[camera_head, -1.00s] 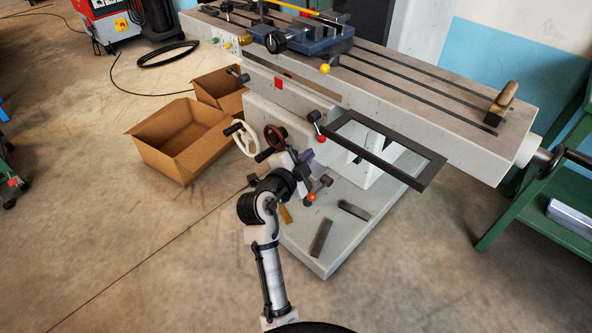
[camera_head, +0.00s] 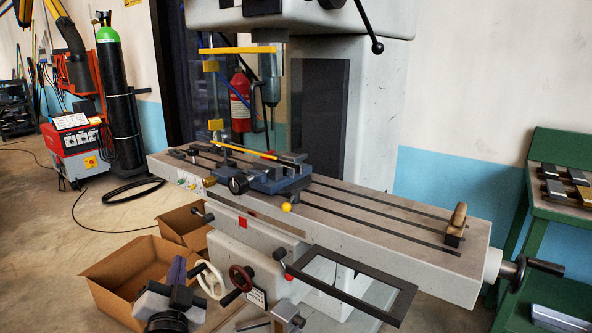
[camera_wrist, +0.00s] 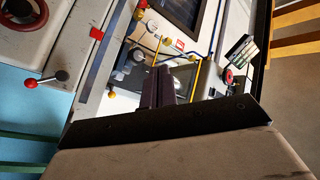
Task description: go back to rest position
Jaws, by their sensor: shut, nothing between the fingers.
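My gripper (camera_head: 177,268) is at the lower left of the head view, its purple fingers together and empty. It stands in front of the cardboard box, left of the white handwheel. My arm's dark wrist shows just below it. In the wrist view the two dark fingers (camera_wrist: 165,87) lie side by side with nothing between them. No object of the task is named, and most of my arm is out of the picture.
The milling machine table (camera_head: 400,237) spans the middle and right, with the white handwheel (camera_head: 209,280) and red handwheel (camera_head: 241,278) in front. An open cardboard box (camera_head: 118,268) stands at lower left. A green bench (camera_head: 514,226) stands right.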

